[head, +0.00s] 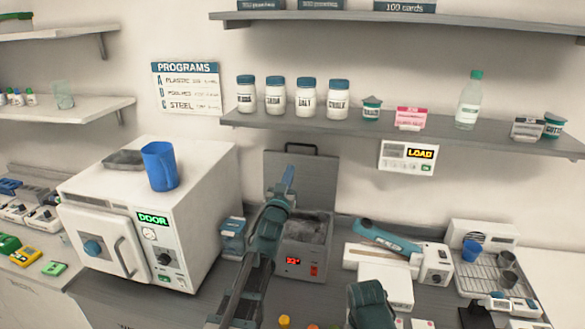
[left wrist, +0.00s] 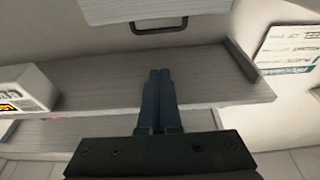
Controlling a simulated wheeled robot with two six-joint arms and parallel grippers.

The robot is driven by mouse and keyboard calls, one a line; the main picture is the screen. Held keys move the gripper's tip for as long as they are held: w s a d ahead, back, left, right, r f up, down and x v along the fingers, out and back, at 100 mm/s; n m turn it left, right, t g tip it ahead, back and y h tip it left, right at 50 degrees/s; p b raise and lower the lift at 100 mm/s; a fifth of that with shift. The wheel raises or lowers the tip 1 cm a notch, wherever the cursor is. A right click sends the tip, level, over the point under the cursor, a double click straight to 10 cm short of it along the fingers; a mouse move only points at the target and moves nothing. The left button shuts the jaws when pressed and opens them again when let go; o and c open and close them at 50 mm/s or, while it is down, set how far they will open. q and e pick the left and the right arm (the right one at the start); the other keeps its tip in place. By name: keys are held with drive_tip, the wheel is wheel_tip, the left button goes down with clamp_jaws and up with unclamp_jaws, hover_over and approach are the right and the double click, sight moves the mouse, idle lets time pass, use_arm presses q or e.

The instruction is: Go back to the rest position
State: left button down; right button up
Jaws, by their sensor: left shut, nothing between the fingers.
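My left gripper (head: 288,178) is raised in front of the back wall, above the grey heated bath (head: 305,232) and in front of its upright lid (head: 302,180). In the left wrist view the two fingers of my left gripper (left wrist: 161,76) lie together, shut, with nothing between them. They show against the grey wall shelf (left wrist: 90,80). My left arm hides part of the bath. My right gripper does not show in the head view.
A white autoclave (head: 150,215) with a blue cup (head: 160,166) on top stands left of my arm. The wall shelf (head: 400,133) carries several jars and a bottle (head: 469,100). A LOAD display (head: 408,157) hangs below it. A wire rack (head: 497,272) with cups stands at right.

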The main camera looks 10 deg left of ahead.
use_arm(q)
drive_tip(key=s+d+f+g, duration=0.4)
drive_tip(key=f, duration=0.3)
drive_tip(key=s+d+f+m+g, duration=0.1)
drive_tip(key=s+d+f+g, duration=0.25)
drive_tip(key=f, duration=0.45)
drive_tip(key=s+d+f+g, duration=0.3)
drive_tip(key=s+f+g, duration=0.15)
drive_tip(key=f, duration=0.25)
drive_tip(key=s+d+f+m+g, duration=0.1)
drive_tip(key=s+f+g, duration=0.1)
drive_tip(key=s, duration=0.6)
drive_tip(key=s+d+f+m+g+y+b, duration=0.1)
drive_tip(key=s+f+g, duration=0.2)
drive_tip(key=s, duration=0.4)
drive_tip(key=s+d+f+g, duration=0.2)
drive_tip(key=s+g, duration=0.2)
drive_tip(key=s, duration=0.4)
drive_tip(key=shift+s+f+m+g, duration=0.15)
drive_tip(key=shift+s+m+g, duration=0.15)
drive_tip(key=shift+m, duration=0.1)
